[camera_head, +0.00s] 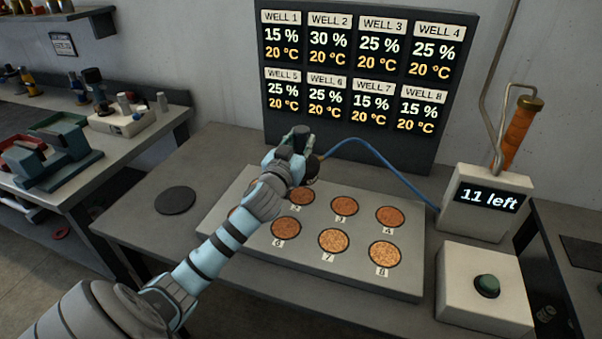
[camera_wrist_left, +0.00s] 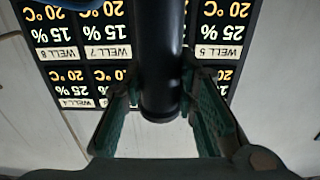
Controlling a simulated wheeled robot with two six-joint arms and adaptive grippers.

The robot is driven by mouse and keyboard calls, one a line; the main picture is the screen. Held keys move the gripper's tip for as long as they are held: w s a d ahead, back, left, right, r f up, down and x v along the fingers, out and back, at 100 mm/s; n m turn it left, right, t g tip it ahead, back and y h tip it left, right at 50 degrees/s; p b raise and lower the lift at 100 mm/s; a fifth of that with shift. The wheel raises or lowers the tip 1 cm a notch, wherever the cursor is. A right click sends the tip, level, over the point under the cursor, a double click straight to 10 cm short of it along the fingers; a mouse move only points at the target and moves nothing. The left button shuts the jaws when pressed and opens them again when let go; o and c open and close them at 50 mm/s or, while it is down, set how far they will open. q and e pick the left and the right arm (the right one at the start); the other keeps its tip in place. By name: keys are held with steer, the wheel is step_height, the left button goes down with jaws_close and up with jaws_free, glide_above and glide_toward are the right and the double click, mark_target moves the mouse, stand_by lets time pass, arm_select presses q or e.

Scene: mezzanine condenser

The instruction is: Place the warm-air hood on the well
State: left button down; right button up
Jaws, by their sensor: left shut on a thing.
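My left gripper (camera_head: 301,140) is shut on the dark cylindrical grip of the warm-air hood (camera_wrist_left: 160,60), above the back of the well plate (camera_head: 410,282). Part of the hood (camera_head: 313,167) shows below the fingers in the head view, with a blue hose (camera_head: 365,148) leading from it to the right. The plate has round wells with orange-brown grains: well 2 (camera_head: 301,197), well 3 (camera_head: 344,206), well 4 (camera_head: 390,217), well 6 (camera_head: 286,228), well 7 (camera_head: 333,240) and well 8 (camera_head: 384,254). My arm hides well 1 and most of well 5. My right gripper is out of view.
A board (camera_head: 365,85) behind lists percentages and 20 °C for every well. A counter box (camera_head: 487,205) reads "11 left".

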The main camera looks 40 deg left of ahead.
arm_select(q)
steer(key=f, duration=0.2)
steer(key=f+b, duration=0.1)
steer(key=f, duration=0.4)
steer(key=shift+w+b, duration=0.35)
steer(key=shift+b, duration=0.05)
steer(key=shift+s+f, duration=0.1)
steer(key=shift+f, duration=0.1)
steer(key=shift+r, duration=0.15)
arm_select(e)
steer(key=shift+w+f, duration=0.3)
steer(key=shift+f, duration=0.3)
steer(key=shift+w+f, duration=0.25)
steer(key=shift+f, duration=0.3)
arm_select(q)
steer(key=c, duration=1.7)
jaws_free()
steer(key=shift+f, duration=0.2)
steer(key=o, duration=0.4)
steer(key=shift+c, duration=0.2)
steer(key=shift+o, duration=0.3)
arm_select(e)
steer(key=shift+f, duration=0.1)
arm_select(q)
steer(key=shift+r, duration=0.15)
